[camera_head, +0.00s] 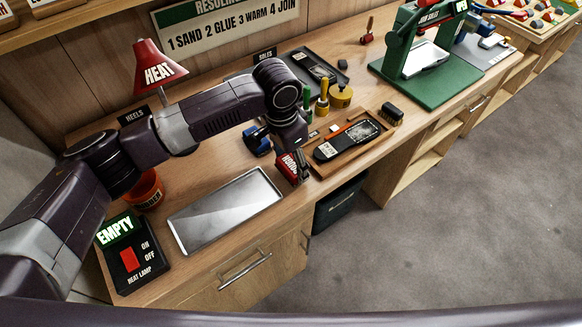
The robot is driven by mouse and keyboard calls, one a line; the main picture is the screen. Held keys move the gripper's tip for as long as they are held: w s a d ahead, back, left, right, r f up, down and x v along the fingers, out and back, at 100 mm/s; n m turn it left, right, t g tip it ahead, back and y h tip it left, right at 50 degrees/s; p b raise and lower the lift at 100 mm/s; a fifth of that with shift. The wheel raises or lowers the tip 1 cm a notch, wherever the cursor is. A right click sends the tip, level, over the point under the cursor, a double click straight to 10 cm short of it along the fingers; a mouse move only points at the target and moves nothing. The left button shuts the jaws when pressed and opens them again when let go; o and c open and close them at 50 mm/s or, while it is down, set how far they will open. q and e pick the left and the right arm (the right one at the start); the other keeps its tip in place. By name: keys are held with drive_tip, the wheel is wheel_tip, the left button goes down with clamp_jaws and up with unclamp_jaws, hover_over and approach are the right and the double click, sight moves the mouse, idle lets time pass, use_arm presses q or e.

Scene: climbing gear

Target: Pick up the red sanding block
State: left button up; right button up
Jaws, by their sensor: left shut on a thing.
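The red sanding block (288,166), with white lettering on its side, is near the bench's front edge, between a metal tray and a wooden tray. My left gripper (299,165) comes down over it from above and is shut on it. The gripper hides part of the block, and I cannot tell whether the block touches the bench top. My right gripper is not in view.
The empty metal tray (225,208) lies left of the block. The wooden tray (366,156) with a shoe sole (345,141) is at its right. A heat lamp (158,68), a control box (127,258) and a green press (422,85) also stand on the bench.

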sight(291, 165)
use_arm(q)
wheel_tip(291, 165, up, 18)
drive_tip(key=b, duration=0.2)
drive_tip(key=shift+f+b, duration=0.15)
drive_tip(key=shift+b, duration=0.25)
